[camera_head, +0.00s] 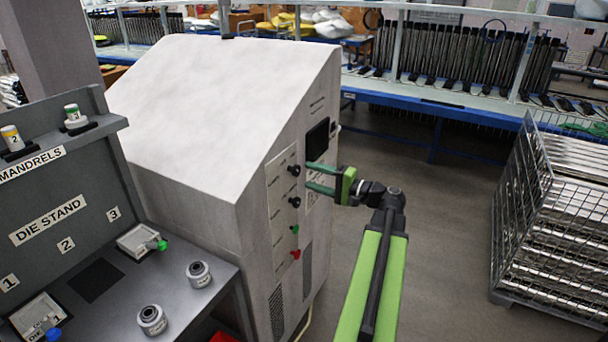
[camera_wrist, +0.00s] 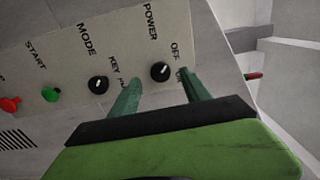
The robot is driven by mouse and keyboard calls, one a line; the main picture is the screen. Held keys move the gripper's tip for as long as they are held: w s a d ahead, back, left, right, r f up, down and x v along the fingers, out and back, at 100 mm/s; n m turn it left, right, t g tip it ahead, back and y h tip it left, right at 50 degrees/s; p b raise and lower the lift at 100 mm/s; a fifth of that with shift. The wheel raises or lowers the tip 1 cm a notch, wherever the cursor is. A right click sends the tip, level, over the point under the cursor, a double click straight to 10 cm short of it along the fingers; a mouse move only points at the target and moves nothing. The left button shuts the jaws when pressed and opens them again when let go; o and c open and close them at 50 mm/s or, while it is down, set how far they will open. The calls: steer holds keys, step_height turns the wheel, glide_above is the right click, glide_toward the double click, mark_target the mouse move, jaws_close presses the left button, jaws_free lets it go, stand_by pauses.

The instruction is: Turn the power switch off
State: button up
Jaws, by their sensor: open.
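The power switch (camera_wrist: 160,71) is a round black knob with a white mark, under the word POWER on the machine's light panel. OFF is printed beside it, and another label is partly hidden by a fingertip. The white mark slants, and I cannot tell which label it points to. In the head view the power switch (camera_head: 293,170) is the top knob. My gripper (camera_wrist: 160,79) is open, with its green fingers apart and the knob between the tips in the wrist view. In the head view my gripper (camera_head: 308,174) is just right of the panel. Contact with the knob is not clear.
The mode knob (camera_wrist: 98,85), green start button (camera_wrist: 50,94) and red button (camera_wrist: 10,104) share the panel. A dark screen (camera_head: 317,139) is near my fingers. The die stand (camera_head: 50,220) is left, a wire cage (camera_head: 545,190) right. Floor between machine and cage is clear.

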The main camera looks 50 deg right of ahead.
steer(key=v, duration=1.3)
steer(key=shift+s, duration=0.25)
steer(key=shift+f, duration=0.1)
